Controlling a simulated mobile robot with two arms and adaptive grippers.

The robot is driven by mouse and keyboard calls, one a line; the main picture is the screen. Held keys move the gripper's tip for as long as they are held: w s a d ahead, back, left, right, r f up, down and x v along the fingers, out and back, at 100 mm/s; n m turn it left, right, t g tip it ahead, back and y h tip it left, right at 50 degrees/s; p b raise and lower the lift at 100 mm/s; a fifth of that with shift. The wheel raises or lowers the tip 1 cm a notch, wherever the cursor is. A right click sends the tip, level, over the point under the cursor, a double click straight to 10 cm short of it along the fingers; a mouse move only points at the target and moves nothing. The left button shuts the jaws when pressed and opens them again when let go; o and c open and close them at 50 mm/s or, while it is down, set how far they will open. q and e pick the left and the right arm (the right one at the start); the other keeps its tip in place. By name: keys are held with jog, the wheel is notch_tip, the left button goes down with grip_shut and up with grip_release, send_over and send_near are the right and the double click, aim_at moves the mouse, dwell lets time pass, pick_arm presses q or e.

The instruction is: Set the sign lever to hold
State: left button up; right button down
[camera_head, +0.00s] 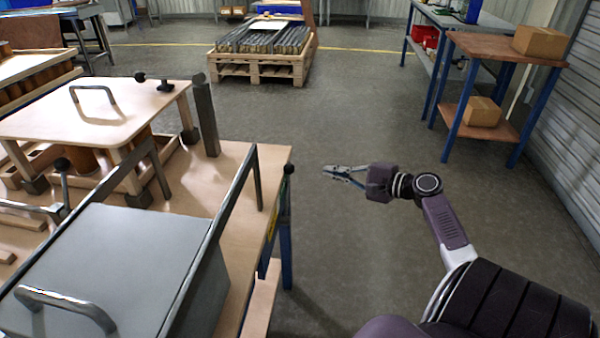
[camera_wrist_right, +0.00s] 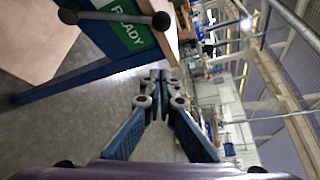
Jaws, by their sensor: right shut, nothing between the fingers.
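The sign lever is a grey rod with dark ball ends (camera_wrist_right: 115,17). It shows in the right wrist view at the upper left, in front of a green sign reading READY (camera_wrist_right: 127,32). In the head view the dark ball (camera_head: 289,169) stands at the right edge of the wooden table (camera_head: 268,152), and the sign is too steeply seen to read. My right gripper (camera_head: 326,171) is shut and empty, to the right of the ball and apart from it. Its fingers (camera_wrist_right: 158,75) meet in the wrist view. My left gripper is not in view.
A grey box with a handle (camera_head: 130,255) and a raised wooden board (camera_head: 95,110) stand on the table. A pallet with dark bars (camera_head: 262,65) stands behind on the floor. A shelf with cardboard boxes (camera_head: 505,48) stands at the right. The floor around my right gripper is clear.

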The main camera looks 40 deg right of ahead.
aim_at(287, 194)
jog(key=shift+w, duration=0.1)
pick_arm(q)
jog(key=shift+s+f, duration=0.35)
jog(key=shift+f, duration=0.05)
pick_arm(e)
jog(key=w+a, duration=0.5)
jog(key=w, duration=0.2)
jog(key=shift+w+a+f, duration=0.2)
jog(key=shift+w+f, duration=0.05)
jog(key=shift+w, duration=0.1)
dwell(0.4)
